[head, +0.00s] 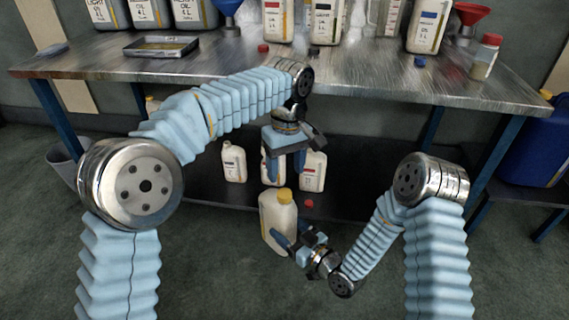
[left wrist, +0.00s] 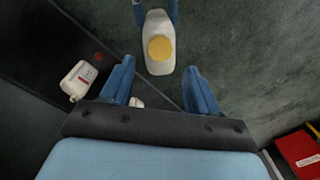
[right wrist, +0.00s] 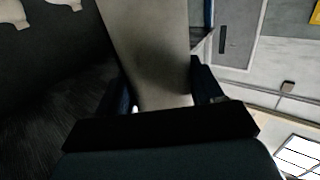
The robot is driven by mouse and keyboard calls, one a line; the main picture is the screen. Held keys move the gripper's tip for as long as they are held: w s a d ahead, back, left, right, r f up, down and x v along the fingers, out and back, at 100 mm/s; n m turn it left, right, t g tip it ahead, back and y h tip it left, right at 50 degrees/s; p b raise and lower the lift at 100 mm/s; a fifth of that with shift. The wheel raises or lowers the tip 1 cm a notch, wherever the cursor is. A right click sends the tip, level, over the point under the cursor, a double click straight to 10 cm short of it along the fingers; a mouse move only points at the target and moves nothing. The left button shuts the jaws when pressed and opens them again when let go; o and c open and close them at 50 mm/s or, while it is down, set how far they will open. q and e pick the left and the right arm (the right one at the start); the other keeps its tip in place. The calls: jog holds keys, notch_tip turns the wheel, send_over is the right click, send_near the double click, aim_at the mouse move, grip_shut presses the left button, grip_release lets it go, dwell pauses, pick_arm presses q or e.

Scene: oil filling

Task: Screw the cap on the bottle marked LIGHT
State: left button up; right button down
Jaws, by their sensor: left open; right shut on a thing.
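A pale bottle (head: 277,222) is held upright in front of the table's lower shelf. A yellow cap (head: 285,195) sits on its mouth; how tight it is cannot be told. No marking shows on this bottle. My right gripper (head: 292,243) is shut on its body, which fills the space between the fingers in the right wrist view (right wrist: 150,50). My left gripper (head: 285,165) is open and empty, pointing down a little above the bottle. In the left wrist view the yellow cap (left wrist: 160,48) lies beyond the left fingertips, not between them.
Several bottles, including a white one (head: 233,162), stand on the lower shelf, with a red cap (head: 309,204) near them. The metal tabletop (head: 380,68) carries more bottles, a tray (head: 161,47), funnels and loose caps. A blue container (head: 535,140) stands at right. The front floor is clear.

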aim_at(284, 193)
pick_arm(q)
jog(key=n, duration=0.6)
jog(key=shift+a+r, duration=0.15)
jog(key=shift+r, duration=0.2)
jog(key=shift+f, duration=0.1)
jog(key=shift+f, duration=3.9)
jog(key=shift+c, duration=0.3)
